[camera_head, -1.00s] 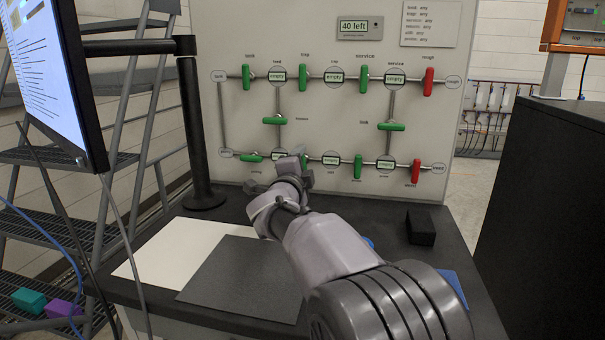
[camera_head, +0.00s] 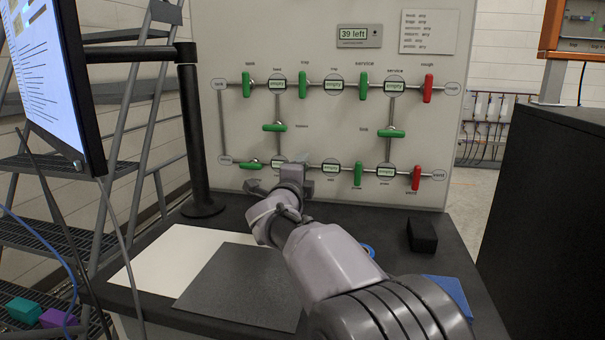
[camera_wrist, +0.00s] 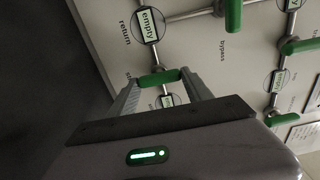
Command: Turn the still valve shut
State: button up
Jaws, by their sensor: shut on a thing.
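My gripper (camera_wrist: 159,86) is shut on a green valve handle (camera_wrist: 158,77), with one finger at each end of it. In the wrist view the handle lies crosswise to its pipe, between two round "empty" displays. The label beside it is too small to read surely, though it seems to begin with "st". In the head view my gripper (camera_head: 296,178) is at the bottom row of the valve panel (camera_head: 340,120) and hides the handle it holds.
Other green handles, such as the bottom-left one (camera_head: 252,165), and two red ones (camera_head: 428,88) are on the panel. A counter (camera_head: 359,36) reads "39 left". A black block (camera_head: 422,235) and a white sheet (camera_head: 165,262) lie on the bench. A monitor (camera_head: 60,85) stands left.

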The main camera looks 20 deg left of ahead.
jog(key=o, duration=1.4)
jog(key=shift+c, duration=0.2)
jog(key=s, duration=0.5)
jog(key=s+p, duration=0.1)
jog(key=s, duration=0.5)
jog(key=s+d, duration=0.1)
jog(key=s, duration=0.5)
jog(key=shift+s+p, duration=0.25)
jog(key=shift+p, duration=0.15)
